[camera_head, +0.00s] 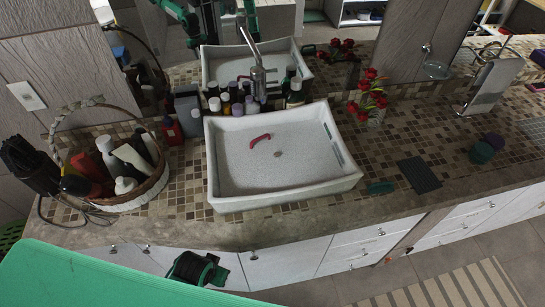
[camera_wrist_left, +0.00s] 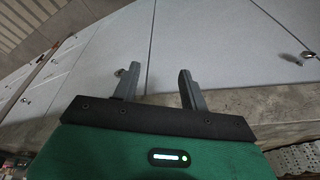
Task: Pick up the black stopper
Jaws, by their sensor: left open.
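I cannot clearly make out a black stopper. A small dark grey round spot (camera_head: 277,154) lies on the floor of the white sink basin (camera_head: 213,165); whether it is a stopper or the drain I cannot tell. My left gripper (camera_head: 197,268) is low in front of the white cabinet doors, below the counter's front edge and away from the basin. In the left wrist view my left gripper (camera_wrist_left: 158,74) has its two fingers apart with nothing between them. My right gripper is not in view.
A red curved object (camera_head: 260,139) lies in the basin. A basket of bottles (camera_head: 150,190) stands left of it. Several bottles and the faucet (camera_head: 259,78) stand behind.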

